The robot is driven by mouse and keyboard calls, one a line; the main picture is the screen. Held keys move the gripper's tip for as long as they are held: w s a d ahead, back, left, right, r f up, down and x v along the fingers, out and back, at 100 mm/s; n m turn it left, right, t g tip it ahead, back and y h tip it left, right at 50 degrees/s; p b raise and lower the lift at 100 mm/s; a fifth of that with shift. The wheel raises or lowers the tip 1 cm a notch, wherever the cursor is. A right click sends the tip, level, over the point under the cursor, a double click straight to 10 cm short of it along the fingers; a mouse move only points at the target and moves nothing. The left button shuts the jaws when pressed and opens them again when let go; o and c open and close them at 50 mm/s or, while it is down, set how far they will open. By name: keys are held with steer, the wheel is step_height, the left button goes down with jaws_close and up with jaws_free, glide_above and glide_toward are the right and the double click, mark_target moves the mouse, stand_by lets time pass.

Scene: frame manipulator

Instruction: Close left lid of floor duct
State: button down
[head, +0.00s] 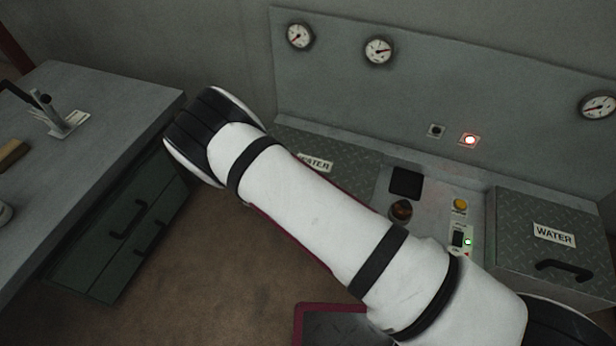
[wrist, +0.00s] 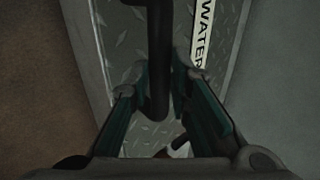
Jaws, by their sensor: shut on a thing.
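A grey diamond-plate lid with a WATER label (head: 345,182) lies left of the control panel in the head view, partly hidden behind my arm. In the wrist view a diamond-plate lid (wrist: 118,45) with a WATER label and a dark bar handle (wrist: 157,45) fills the middle. My gripper (wrist: 160,88) is shut on this handle, with a finger on each side. The head view hides my gripper and this handle behind my arm. I cannot tell how far the left lid is tilted.
A right WATER lid (head: 510,215) with a black handle lies right of the buttons. A red-edged dark plate (head: 330,325) shows at the bottom. A workbench (head: 75,95) with drawers stands left. Brown floor (head: 215,270) is clear between them.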

steer(key=shift+s+a+f+t+b, duration=0.1)
steer(key=shift+s+f+t+b, duration=0.15)
steer(key=shift+f, duration=0.5)
steer(key=shift+s+f+t+b, duration=0.15)
steer(key=shift+s+f+b, duration=0.2)
steer(key=shift+f, duration=0.35)
steer(key=c, duration=1.5)
jaws_free()
steer(key=shift+f, duration=0.15)
steer(key=shift+s, duration=0.1)
steer(key=v, duration=1.2)
steer(key=shift+w+a+r, duration=0.2)
steer(key=shift+w+r, duration=0.05)
steer(key=shift+w, duration=0.15)
steer(key=shift+r, duration=0.1)
